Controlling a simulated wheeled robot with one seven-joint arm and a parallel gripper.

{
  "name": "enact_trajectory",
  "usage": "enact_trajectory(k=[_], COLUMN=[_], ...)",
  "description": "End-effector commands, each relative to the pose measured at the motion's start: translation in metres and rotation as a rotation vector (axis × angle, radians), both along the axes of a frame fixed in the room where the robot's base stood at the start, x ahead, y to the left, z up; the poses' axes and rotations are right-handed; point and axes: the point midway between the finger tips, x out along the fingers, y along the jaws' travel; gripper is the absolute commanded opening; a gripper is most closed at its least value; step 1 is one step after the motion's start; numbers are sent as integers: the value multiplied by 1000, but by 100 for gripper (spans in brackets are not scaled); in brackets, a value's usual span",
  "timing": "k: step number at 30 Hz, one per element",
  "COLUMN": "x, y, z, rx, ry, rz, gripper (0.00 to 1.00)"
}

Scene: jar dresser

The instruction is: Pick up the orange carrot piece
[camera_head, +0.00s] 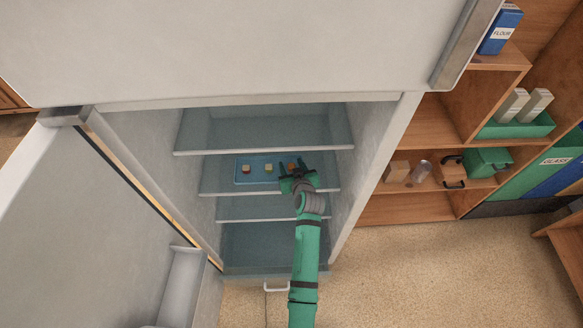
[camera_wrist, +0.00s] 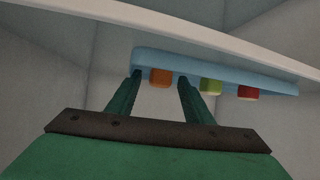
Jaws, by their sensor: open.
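The orange carrot piece (camera_wrist: 160,78) is a small orange block on a light blue tray (camera_wrist: 265,78). In the wrist view it shows between the two fingertips of my gripper (camera_wrist: 160,82), which is open. Whether the fingers touch it cannot be told. In the head view my green gripper (camera_head: 297,174) reaches into the open fridge at the tray (camera_head: 256,180), and only a bit of orange (camera_head: 292,165) shows beside it.
A green piece (camera_head: 269,167) and a red piece (camera_head: 246,169) share the tray, left of the orange one. Fridge shelves (camera_head: 262,150) lie above and below. The fridge door (camera_head: 95,225) stands open at left. Wooden shelving (camera_head: 420,205) is at right.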

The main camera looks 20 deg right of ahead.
Motion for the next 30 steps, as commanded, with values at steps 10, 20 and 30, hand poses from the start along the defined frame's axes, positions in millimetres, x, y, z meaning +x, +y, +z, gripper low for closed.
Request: enact_trajectory(k=[10, 20, 30], x=[0, 0, 1], y=[-1, 0, 1], z=[0, 0, 32], rx=[0, 0, -3], ry=[0, 0, -5], rz=[-1, 0, 2], gripper=[8, 2, 2])
